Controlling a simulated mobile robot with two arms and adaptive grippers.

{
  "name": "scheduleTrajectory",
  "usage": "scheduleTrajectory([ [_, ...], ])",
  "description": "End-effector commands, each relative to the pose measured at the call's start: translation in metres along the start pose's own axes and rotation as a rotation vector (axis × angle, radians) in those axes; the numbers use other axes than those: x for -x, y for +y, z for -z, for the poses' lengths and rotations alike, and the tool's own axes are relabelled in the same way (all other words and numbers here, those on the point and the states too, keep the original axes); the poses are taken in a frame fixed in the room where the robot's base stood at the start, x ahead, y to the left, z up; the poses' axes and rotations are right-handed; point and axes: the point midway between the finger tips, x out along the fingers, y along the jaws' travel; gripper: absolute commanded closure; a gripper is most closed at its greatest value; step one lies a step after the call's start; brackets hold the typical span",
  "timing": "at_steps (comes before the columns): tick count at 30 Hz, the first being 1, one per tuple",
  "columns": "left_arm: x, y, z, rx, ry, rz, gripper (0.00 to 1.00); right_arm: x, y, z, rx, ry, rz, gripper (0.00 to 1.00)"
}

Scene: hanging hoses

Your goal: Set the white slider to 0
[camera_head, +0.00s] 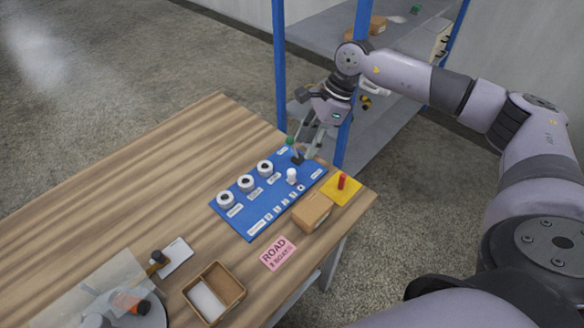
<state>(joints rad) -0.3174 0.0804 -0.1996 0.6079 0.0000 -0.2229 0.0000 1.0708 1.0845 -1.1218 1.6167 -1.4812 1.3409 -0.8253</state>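A blue panel (252,210) lies on the wooden table near its right edge. A white upright knob (291,176), which looks like the white slider, stands on the panel's right part. Small pale labels (270,217) run along the panel's front side; their text is too small to read. My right gripper (301,151) reaches down over the panel's far right corner, just beyond the white knob and apart from it in the picture. Its fingertips are small and partly overlapping, so their opening is unclear. A green knob (289,140) shows beside the fingers. My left gripper is out of view.
Three white round dials (245,182) line the panel's back side. A red peg (342,181) on a yellow base, a cardboard box (313,211), a pink card (278,253) and an open box (239,291) are nearby. A blue-posted shelf (280,65) stands behind.

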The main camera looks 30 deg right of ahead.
Motion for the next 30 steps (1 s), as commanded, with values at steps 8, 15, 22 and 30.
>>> scheduleTrajectory([
  [8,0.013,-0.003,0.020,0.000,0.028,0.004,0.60,-0.060,0.001,-0.001,-0.001,0.000,-0.004,0.61],
  [15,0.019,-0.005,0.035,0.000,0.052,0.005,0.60,-0.097,0.000,-0.001,-0.001,-0.001,-0.002,0.61],
  [22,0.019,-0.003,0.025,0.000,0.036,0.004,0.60,-0.108,0.000,-0.001,0.000,-0.002,0.001,0.61],
  [30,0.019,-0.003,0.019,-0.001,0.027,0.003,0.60,-0.108,0.000,0.000,0.000,-0.001,0.000,0.65],
])
